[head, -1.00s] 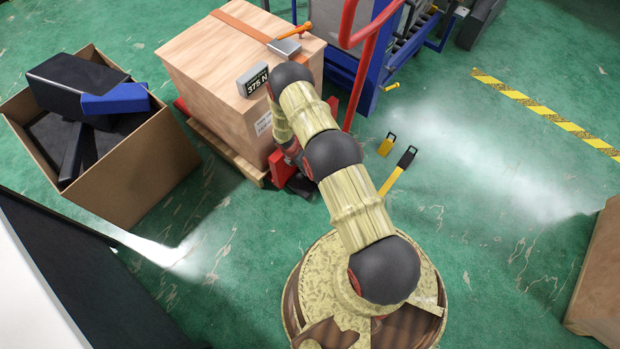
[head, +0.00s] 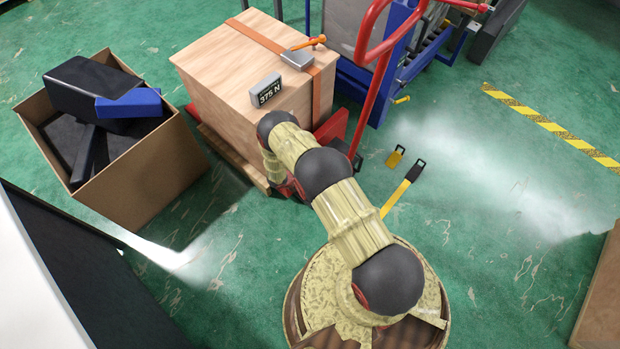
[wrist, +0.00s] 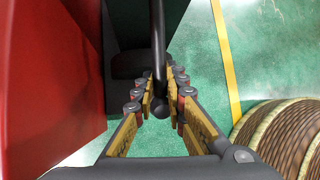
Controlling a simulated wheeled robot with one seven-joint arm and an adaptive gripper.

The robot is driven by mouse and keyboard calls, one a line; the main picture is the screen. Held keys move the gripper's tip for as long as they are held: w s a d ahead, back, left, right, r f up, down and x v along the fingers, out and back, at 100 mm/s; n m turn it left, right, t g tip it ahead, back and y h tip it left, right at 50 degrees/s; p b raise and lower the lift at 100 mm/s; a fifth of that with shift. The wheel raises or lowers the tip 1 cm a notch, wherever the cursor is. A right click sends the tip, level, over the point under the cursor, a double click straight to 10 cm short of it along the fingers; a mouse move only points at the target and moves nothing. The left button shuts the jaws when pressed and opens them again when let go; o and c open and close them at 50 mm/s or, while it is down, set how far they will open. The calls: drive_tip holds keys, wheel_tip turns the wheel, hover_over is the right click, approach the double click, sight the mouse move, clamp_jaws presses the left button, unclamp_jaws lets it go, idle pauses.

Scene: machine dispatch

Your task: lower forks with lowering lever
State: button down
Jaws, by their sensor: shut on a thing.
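A red pallet truck stands under a strapped wooden crate (head: 215,85), with its red handle (head: 378,75) rising at the right of the crate. The crate rests on a wooden pallet (head: 235,155). In the wrist view, a black lever (wrist: 158,40) with a rounded end hangs between the fingers of my gripper (wrist: 160,100). The fingers are closed in around the lever, close to its round end. A large red panel (wrist: 45,75) stands left of the fingers. In the head view, my arm hides the lever and most of the gripper beside the crate's near lower corner.
A cardboard box (head: 150,175) of dark and blue items stands at left. A blue machine (head: 390,60) stands behind the truck. A yellow bar with a black end (head: 400,190) shows right of my arm. Open green floor lies at right.

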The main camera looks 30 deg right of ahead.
drive_tip(key=shift+a+f, duration=0.15)
drive_tip(key=shift+f, duration=0.05)
idle(0.3)
drive_tip(key=c, duration=1.9)
unclamp_jaws()
drive_tip(key=shift+s, duration=0.1)
drive_tip(key=shift+o, duration=0.5)
drive_tip(key=shift+r, duration=0.1)
drive_tip(key=v, duration=1.2)
